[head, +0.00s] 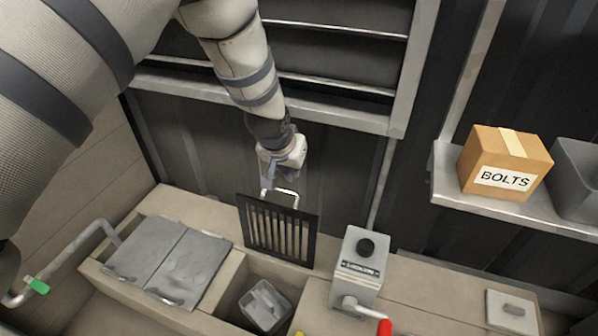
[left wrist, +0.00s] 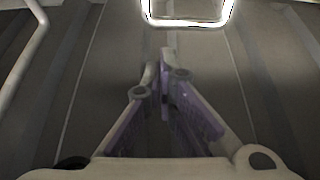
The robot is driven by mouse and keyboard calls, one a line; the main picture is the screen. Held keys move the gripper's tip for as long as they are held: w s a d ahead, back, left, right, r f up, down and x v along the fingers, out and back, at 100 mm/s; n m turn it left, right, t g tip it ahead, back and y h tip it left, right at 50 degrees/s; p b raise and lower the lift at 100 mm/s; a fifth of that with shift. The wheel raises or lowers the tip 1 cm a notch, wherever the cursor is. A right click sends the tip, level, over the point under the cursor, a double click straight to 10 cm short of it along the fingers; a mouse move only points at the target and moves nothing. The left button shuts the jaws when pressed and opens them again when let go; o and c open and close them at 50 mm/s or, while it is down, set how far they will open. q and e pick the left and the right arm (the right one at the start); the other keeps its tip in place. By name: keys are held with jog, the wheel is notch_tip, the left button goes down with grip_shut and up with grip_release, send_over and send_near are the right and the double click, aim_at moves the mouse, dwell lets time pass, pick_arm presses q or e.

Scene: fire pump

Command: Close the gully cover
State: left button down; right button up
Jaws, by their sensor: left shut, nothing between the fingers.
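The gully cover is a dark slatted grate (head: 278,231) standing nearly upright at the back edge of an open square gully (head: 234,290). A pale loop handle (head: 287,192) shows at its top edge. My left gripper (head: 268,186) is just above and behind the top of the grate, close to the handle. In the left wrist view, its purple-padded fingers (left wrist: 166,62) are shut and empty, and a bright loop (left wrist: 187,22) lies ahead of the tips. I cannot tell whether the fingers touch the handle. My right gripper is not in view.
A grey bucket-like container (head: 265,304) sits inside the gully. Closed grey lids (head: 170,258) lie to the left. A grey box with a black knob (head: 357,265) and a red-ended lever stands right. A BOLTS box (head: 505,160) is on a shelf (head: 480,201). A louvred panel is behind.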

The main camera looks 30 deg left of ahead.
pick_arm(q)
jog(key=b+x, duration=0.2)
jog(key=x, duration=0.4)
jog(key=shift+s+d+r, duration=0.1)
jog(key=shift+s, duration=0.05)
